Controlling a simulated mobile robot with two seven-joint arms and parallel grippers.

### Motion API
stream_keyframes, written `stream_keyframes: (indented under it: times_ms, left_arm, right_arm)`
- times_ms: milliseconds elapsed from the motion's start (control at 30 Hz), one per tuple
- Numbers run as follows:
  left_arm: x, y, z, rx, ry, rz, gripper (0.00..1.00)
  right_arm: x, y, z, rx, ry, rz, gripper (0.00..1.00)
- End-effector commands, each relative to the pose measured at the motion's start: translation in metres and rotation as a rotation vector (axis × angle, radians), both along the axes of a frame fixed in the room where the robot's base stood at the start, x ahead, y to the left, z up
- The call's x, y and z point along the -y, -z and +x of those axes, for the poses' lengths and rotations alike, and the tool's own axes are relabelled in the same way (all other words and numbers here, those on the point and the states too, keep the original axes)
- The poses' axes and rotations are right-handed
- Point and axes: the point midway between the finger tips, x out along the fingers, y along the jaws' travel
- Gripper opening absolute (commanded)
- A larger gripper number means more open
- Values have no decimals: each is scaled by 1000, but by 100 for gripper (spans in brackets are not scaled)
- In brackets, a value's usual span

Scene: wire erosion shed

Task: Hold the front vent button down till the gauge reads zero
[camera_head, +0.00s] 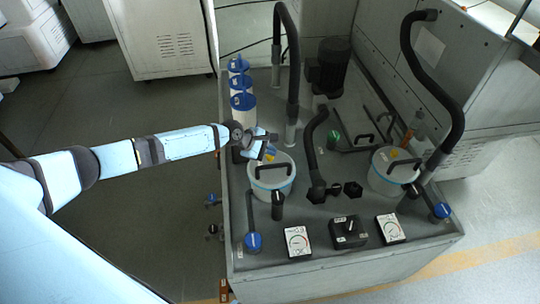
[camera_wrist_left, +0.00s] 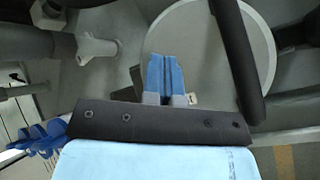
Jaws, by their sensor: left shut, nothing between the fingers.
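My left gripper (camera_head: 270,143) is above the rear edge of the left white canister (camera_head: 272,186), which has a grey lid and a black bar handle. In the left wrist view, its blue fingers (camera_wrist_left: 167,60) are together and empty over the round lid (camera_wrist_left: 215,65); I cannot tell whether they touch it. A small yellow mark (camera_head: 270,154) shows on the lid beside the gripper. No vent button can be made out clearly. Two white gauges stand at the front, left (camera_head: 298,242) and right (camera_head: 390,228); their readings are too small to tell. My right gripper is out of view.
A second canister (camera_head: 392,178) stands at the right. Thick black hoses (camera_head: 291,60) rise around the bench. A black knob box (camera_head: 347,232) sits between the gauges, and blue-handled levers (camera_head: 253,242) stand near the front. Blue-and-white bottles (camera_head: 243,103) stand behind my left gripper.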

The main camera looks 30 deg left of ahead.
Motion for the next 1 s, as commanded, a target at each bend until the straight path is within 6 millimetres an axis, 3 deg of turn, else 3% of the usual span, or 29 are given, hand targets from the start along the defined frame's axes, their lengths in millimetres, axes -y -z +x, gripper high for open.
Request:
stream_keyframes:
  times_ms: [1000]
  left_arm:
    - [0,9,-1,-1,-1,1,0]
  right_arm:
    - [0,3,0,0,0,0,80]
